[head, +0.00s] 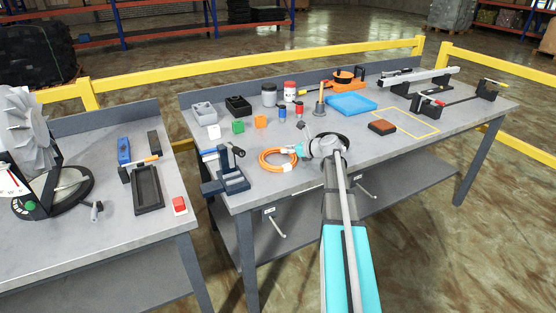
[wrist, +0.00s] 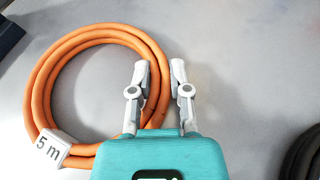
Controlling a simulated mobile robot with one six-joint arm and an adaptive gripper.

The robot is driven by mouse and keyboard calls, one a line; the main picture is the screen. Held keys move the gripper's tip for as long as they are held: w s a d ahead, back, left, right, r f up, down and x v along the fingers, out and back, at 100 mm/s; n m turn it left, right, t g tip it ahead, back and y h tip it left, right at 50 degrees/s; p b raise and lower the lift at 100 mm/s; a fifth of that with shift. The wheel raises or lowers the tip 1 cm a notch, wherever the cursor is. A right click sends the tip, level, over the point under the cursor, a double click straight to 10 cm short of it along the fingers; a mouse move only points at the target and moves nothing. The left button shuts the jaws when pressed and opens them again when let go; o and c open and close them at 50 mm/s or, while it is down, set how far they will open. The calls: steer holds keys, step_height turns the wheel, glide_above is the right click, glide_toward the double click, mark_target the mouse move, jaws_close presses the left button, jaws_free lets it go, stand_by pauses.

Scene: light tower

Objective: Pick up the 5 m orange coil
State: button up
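The orange coil (head: 278,160) lies flat on the grey table, just left of my gripper in the head view. In the wrist view the orange coil (wrist: 47,72) fills the left side, with a white "5 m" tag (wrist: 50,149) on its lower left. My gripper (wrist: 164,68) is open. No hold on the coil shows. The gap in height between fingers and coil cannot be told. In the head view my gripper (head: 303,150) is partly hidden by my arm.
A blue vise (head: 226,178) stands left of the orange coil. A black coil (head: 343,137) lies just right of my gripper, and its edge shows in the wrist view (wrist: 304,155). Small cubes, jars and a blue tray (head: 352,105) stand farther back. Bare table lies between the two coils.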

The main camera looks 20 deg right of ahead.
jaws_close()
steer(key=shift+r, duration=0.2)
step_height(320, 180, up, 2)
steer(key=p, duration=0.2)
steer(key=shift+r+p, duration=0.1)
steer(key=shift+p, duration=0.2)
steer(key=s+r+p, duration=0.1)
steer(key=r+p, duration=0.1)
steer(key=s+r+p, duration=0.4)
steer(key=shift+a+r+p, duration=0.1)
steer(key=shift+r+p, duration=0.25)
steer(key=shift+p, duration=0.05)
steer(key=s+r+p, duration=0.3)
steer(key=s, duration=0.6)
steer(key=shift+a+r+p, duration=0.15)
steer(key=shift+r+p, duration=0.2)
steer(key=shift+r, duration=0.05)
